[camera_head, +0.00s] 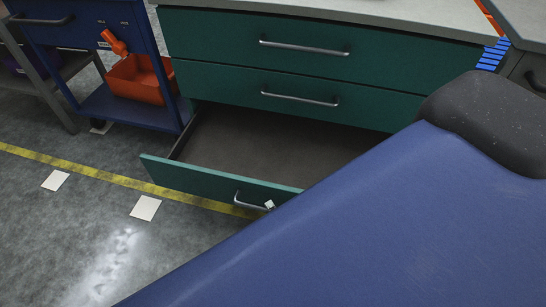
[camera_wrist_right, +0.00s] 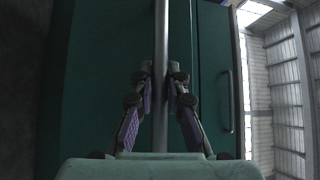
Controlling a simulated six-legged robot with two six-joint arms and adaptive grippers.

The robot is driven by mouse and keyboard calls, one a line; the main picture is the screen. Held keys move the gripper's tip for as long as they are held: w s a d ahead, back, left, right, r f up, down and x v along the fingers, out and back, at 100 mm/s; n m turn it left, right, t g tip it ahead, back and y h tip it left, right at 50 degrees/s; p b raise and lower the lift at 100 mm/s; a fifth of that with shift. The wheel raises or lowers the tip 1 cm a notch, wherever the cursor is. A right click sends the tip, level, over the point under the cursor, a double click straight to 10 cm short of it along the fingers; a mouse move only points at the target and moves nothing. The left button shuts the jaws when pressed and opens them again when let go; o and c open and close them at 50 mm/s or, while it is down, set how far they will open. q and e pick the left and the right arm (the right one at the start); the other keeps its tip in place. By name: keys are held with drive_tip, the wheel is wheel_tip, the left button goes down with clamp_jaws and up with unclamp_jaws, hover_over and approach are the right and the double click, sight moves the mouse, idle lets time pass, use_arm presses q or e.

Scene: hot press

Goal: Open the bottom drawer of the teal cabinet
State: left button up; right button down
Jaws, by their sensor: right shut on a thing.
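The teal cabinet (camera_head: 290,55) stands at the top middle of the head view. Its bottom drawer (camera_head: 220,187) is pulled out, and its empty grey inside (camera_head: 270,140) shows. The bottom drawer handle (camera_head: 237,197) is a metal bar on the drawer front. In the head view only a small pale tip of my right gripper (camera_head: 269,204) shows at that handle; my blue arm hides the rest and the drawer's right part. In the right wrist view my right gripper (camera_wrist_right: 160,72) has its two fingers shut on the handle bar (camera_wrist_right: 160,110). My left gripper is not in view.
The two upper drawers, with handles (camera_head: 304,47) and (camera_head: 300,99), are shut. A blue cart (camera_head: 95,35) with an orange bin (camera_head: 138,80) stands left of the cabinet.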

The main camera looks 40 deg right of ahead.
drive_tip(key=shift+w+a, duration=0.1)
drive_tip(key=shift+a, duration=0.05)
drive_tip(key=c, duration=1.3)
unclamp_jaws()
drive_tip(key=shift+c, duration=0.2)
drive_tip(key=shift+r, duration=0.1)
